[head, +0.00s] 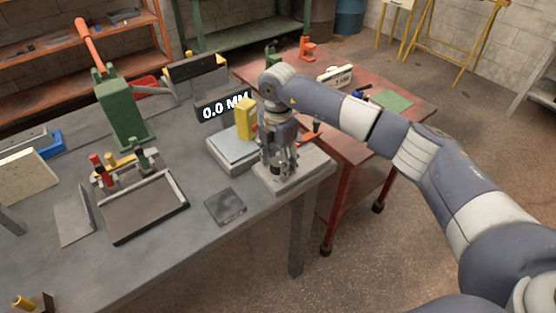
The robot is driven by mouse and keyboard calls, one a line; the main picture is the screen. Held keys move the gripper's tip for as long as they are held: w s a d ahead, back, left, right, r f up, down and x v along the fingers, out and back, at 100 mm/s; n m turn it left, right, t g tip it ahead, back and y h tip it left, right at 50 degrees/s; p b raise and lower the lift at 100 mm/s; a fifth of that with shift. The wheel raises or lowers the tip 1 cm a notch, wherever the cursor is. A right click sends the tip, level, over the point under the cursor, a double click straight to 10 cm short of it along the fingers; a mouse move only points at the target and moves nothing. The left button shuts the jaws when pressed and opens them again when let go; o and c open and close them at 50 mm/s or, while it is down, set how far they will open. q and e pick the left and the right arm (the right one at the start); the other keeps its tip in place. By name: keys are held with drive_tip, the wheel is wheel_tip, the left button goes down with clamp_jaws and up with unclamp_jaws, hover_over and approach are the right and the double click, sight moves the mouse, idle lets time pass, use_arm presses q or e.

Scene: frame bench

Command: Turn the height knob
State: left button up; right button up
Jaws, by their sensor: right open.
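A black readout (223,106) showing "0.0 MM" stands on the grey bench, behind a yellow upright block (246,119) and a pale flat-topped box (234,147). My right gripper (277,172) points down over a light grey base plate (307,170) at the bench's right corner. Its fingers are open and stand around a small dark part low between them. This may be the height knob, but the fingers and wrist hide most of it, and I cannot tell whether they touch it. My left gripper is not in view.
A dark flat plate (225,206) lies in front of the base plate. A framed tray (145,207) and a green press with an orange lever (124,113) stand to the left. A red cart (392,121) adjoins the bench's right side.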

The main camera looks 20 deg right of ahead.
sight(278, 161)
wheel_tip(278, 161, up, 12)
idle(0.6)
